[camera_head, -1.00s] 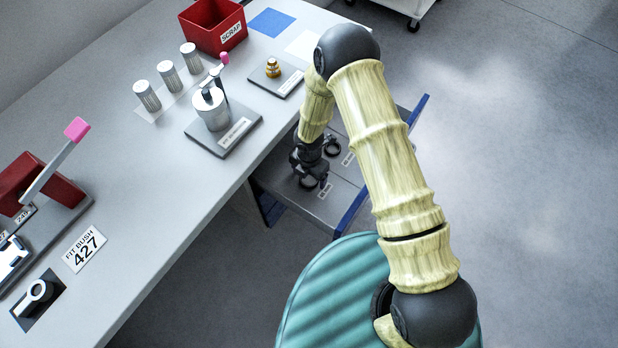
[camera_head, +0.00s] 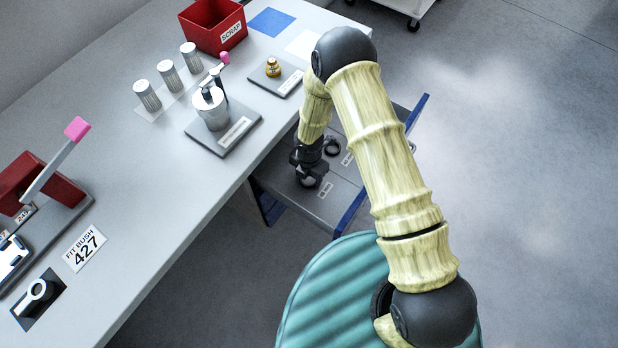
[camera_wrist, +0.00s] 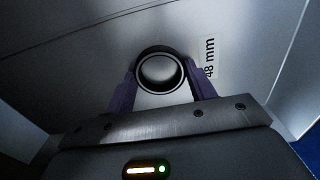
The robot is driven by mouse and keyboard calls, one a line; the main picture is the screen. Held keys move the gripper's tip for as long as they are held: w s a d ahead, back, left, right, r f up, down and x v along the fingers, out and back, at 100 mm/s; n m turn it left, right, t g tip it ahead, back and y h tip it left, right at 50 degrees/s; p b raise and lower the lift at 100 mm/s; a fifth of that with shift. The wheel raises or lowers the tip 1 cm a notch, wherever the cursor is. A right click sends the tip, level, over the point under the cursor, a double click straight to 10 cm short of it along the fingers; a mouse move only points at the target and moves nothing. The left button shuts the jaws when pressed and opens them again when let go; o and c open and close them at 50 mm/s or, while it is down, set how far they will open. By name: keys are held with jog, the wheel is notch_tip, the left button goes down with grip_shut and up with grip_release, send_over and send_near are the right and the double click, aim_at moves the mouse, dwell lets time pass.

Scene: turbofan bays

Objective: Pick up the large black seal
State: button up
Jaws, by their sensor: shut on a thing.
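The black seal (camera_wrist: 160,50) shows in the wrist view as a ring between the two fingers of my gripper (camera_wrist: 161,80). Its inside looks grey, and a "48 mm" marking is beside it. My gripper is shut on this seal, low over the open drawer (camera_head: 325,207) in the head view. There my gripper (camera_head: 309,178) largely hides the seal. I cannot tell whether the seal is clear of the drawer floor. A second black ring (camera_head: 332,147) lies in the drawer just behind my gripper.
The drawer has small white labels and blue side edges. The grey worktop (camera_head: 190,200) overhangs its left side. A grey stand with a lever press (camera_head: 212,108), a small brass part (camera_head: 272,68) and a red SCRAP bin (camera_head: 212,28) are on the worktop.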

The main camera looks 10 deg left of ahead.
aim_at(309, 178)
notch_tip(309, 178, up, 10)
dwell(0.6)
dwell(0.4)
